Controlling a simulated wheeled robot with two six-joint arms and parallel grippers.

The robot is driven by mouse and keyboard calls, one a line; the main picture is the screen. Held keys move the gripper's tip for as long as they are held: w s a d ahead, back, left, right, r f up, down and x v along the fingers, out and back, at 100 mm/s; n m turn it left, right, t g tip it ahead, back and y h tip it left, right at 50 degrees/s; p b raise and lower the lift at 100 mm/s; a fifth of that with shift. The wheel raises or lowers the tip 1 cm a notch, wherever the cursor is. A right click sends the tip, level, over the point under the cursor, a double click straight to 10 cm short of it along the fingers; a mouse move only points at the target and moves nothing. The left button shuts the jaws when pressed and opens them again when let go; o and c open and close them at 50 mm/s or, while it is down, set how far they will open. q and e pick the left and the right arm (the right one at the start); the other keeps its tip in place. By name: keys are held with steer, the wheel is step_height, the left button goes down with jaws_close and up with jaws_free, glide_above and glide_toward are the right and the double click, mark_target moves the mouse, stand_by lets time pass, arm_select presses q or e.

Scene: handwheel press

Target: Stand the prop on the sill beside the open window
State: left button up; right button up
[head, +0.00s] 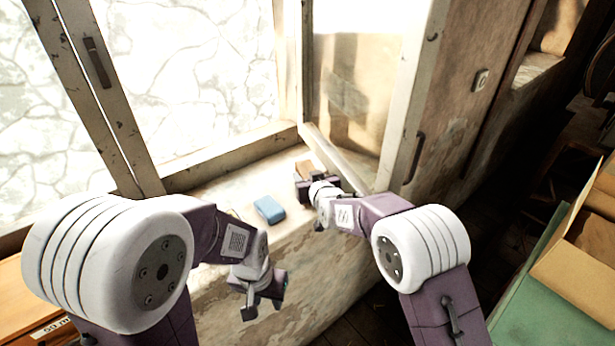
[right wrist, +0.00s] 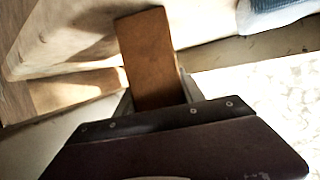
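The prop, a brown wooden block (right wrist: 148,55), sits between the fingers of my right gripper (right wrist: 158,98) in the right wrist view. In the head view my right gripper (head: 305,182) is over the right end of the sill (head: 232,200), close to the open window sash (head: 350,105), and a brown bit of the prop (head: 305,168) shows beyond it. The fingers look shut on the prop; its contact with the sill is unclear. My left gripper (head: 263,306) hangs low in front of the wall below the sill, fingers apart and empty.
A blue object (head: 269,209) lies on the sill left of my right gripper; its edge shows in the right wrist view (right wrist: 275,12). The window frame (head: 230,155) runs behind the sill. Cardboard (head: 580,255) and a green box (head: 535,285) stand at the right.

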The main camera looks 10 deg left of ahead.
steer(key=o, duration=0.4)
steer(key=shift+s, duration=0.1)
steer(key=shift+c, duration=0.2)
steer(key=shift+r, duration=0.2)
steer(key=shift+s+d, duration=0.15)
steer(key=shift+s, duration=0.1)
steer(key=b+v, duration=0.3)
steer(key=v, duration=0.8)
steer(key=shift+s, duration=0.15)
steer(key=shift+r, duration=0.1)
